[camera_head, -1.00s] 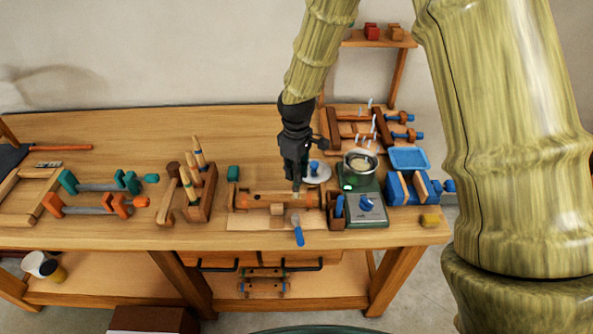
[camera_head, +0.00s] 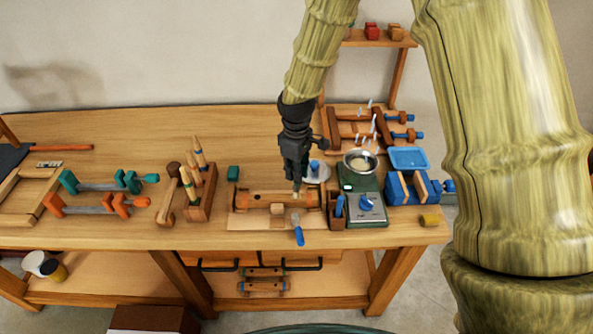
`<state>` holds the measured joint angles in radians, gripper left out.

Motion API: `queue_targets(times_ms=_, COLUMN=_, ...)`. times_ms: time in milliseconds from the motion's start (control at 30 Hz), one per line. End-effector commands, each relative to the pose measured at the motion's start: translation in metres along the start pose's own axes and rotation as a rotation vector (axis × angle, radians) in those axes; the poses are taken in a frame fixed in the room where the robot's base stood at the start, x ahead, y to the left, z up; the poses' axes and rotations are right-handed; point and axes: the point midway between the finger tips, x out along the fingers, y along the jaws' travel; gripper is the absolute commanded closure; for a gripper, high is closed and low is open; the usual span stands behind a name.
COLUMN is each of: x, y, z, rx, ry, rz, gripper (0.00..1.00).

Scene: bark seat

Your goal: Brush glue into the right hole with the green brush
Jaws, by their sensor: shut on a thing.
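My gripper (camera_head: 297,184) points down over the right part of a brown wooden piece (camera_head: 250,200) lying across the bench front. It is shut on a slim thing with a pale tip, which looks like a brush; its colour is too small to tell. The tip is at or just above the top of the wood, and I cannot tell whether it touches. The holes in the wood are too small to make out, and the right side is partly hidden by the gripper. A metal pot (camera_head: 361,162) with pale contents, likely glue, stands on a green heater (camera_head: 367,208) to the right.
A blue-handled clamp (camera_head: 298,236) sticks out at the bench's front edge. A small holder (camera_head: 337,222) stands close right of the wood, with a blue clamp block (camera_head: 408,188) further right. A wooden rack (camera_head: 201,210) stands left.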

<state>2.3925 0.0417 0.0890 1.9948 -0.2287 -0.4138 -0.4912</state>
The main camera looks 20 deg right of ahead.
Motion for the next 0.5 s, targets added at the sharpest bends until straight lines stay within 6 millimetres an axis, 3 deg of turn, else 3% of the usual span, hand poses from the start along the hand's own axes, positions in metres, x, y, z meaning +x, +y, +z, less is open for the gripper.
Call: queue_targets(times_ms=500, x=-0.034, y=0.0, z=0.0, rx=0.0, ry=0.002, rz=0.001, gripper=1.0)
